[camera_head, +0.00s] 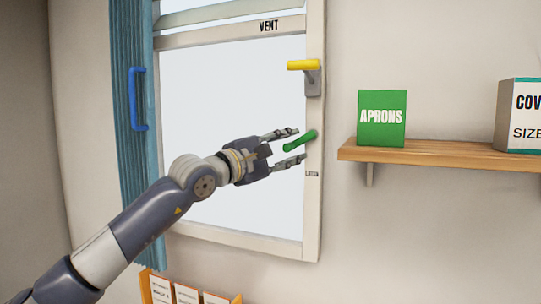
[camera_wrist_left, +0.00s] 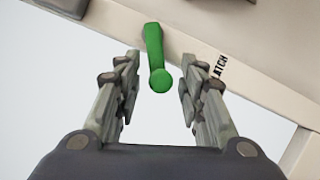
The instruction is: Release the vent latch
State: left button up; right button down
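The green latch lever (camera_head: 299,142) sits on the right side of the window frame (camera_head: 315,215), above a small label that reads "LATCH" in the left wrist view. My left gripper (camera_head: 292,147) is open, with one finger above and one below the lever in the head view. In the left wrist view the lever (camera_wrist_left: 156,58) reaches down between the two open fingers (camera_wrist_left: 158,88), and I see gaps on both sides of its rounded end. The label "VENT" is on the frame's upper bar. My right gripper is not in view.
A yellow handle (camera_head: 303,65) on a grey mount is higher on the same frame. A blue folded curtain (camera_head: 128,130) with a blue handle (camera_head: 138,98) is at left. A wooden shelf (camera_head: 440,155) at right holds a green APRONS box (camera_head: 382,118) and a white box (camera_head: 520,115).

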pick_arm(q)
jog(key=v, duration=1.1)
jog(key=shift+s+d+f, duration=0.1)
jog(key=shift+s+f, duration=0.05)
